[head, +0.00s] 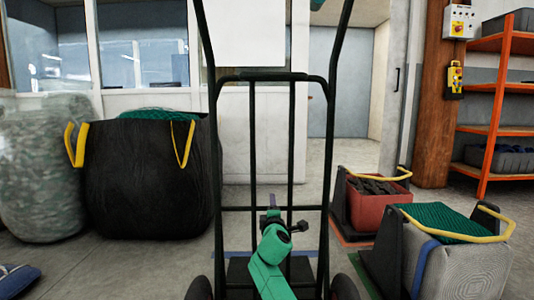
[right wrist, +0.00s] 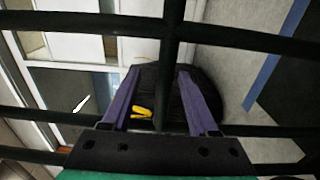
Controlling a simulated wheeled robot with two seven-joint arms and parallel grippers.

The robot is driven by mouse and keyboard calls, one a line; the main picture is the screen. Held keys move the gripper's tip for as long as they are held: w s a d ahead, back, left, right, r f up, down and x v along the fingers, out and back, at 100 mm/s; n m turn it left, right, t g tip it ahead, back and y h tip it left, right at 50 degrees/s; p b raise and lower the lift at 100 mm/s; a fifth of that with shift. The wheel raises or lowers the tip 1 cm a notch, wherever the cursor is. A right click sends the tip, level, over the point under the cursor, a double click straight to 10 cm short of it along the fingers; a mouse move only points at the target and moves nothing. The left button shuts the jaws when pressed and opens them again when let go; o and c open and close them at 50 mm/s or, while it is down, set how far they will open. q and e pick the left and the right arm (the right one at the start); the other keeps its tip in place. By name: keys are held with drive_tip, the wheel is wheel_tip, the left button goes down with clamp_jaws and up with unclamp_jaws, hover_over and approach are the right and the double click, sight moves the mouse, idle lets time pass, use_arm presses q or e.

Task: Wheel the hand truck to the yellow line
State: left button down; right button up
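The hand truck (head: 322,190), a tall black tube frame, stands upright in the middle of the head view. Its two wheels are partly cut off at the bottom edge. One green arm, which I take as my right, reaches up from the bottom to the frame; its gripper (head: 272,200) is small there. In the right wrist view, the right gripper's purple fingers (right wrist: 160,75) are spread apart among the truck's dark bars (right wrist: 172,35). One bar lies near the gap between the tips; contact cannot be told. No yellow line shows.
A black bulk bag (head: 145,185) with yellow handles stands left behind the truck. A red crate (head: 378,212) and a grey bin (head: 470,272) with green netting stand right. An orange shelf (head: 497,110) stands far right. A blue floor strip (right wrist: 277,60) shows in the wrist view.

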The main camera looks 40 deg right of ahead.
drive_tip(key=shift+f, duration=0.2)
drive_tip(key=shift+a+r, duration=0.1)
drive_tip(key=shift+a, duration=0.1)
drive_tip(key=p+v, duration=0.5)
drive_tip(key=v, duration=0.6)
drive_tip(key=shift+s+a, duration=0.2)
drive_tip(key=shift+s, duration=0.15)
